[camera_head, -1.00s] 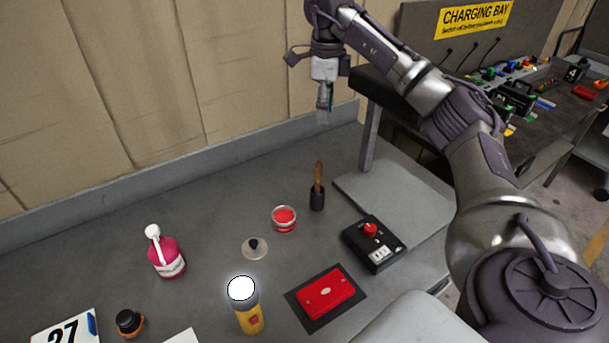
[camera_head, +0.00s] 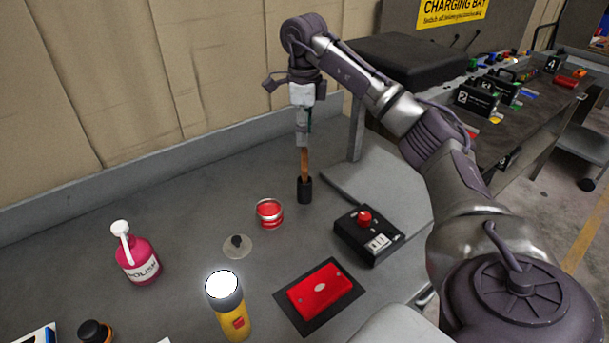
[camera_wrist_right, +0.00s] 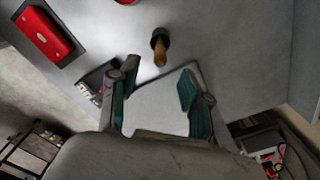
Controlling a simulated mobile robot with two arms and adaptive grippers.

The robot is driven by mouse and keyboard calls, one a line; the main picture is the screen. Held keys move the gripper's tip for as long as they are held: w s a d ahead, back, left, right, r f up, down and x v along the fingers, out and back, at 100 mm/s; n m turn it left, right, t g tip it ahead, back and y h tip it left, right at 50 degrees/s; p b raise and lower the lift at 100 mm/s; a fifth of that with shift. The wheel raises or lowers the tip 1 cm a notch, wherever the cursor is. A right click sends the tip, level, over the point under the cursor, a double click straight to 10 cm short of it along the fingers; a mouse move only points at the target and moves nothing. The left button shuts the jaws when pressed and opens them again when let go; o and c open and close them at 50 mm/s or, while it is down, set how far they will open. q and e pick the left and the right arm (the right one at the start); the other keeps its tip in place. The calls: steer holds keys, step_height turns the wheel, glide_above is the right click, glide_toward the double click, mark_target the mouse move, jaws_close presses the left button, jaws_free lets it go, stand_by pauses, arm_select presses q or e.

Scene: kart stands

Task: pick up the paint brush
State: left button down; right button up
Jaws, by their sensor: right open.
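The paint brush (camera_head: 304,163) stands upright with its brown wooden handle up. Its lower end is in a small black cup (camera_head: 304,191) on the grey bench, so the bristles are hidden. My right gripper (camera_head: 302,138) points down right above the handle top, close to it in the head view. In the right wrist view its two fingers (camera_wrist_right: 157,88) are spread with nothing between them. There the brush handle (camera_wrist_right: 160,58) lies just beyond the fingertips, roughly centred between them. My left gripper is not in view.
A red tin (camera_head: 269,213) and a clear disc with a dark knob (camera_head: 237,246) stand left of the cup. A black box with a red button (camera_head: 366,235) is at right. A pink polish bottle (camera_head: 137,258), lit torch (camera_head: 230,308) and red case (camera_head: 320,290) are nearer.

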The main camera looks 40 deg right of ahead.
mark_target(304, 166)
step_height(304, 166, down, 11)
steer(key=shift+r+p, duration=0.2)
steer(key=shift+p, duration=0.3)
jaws_close()
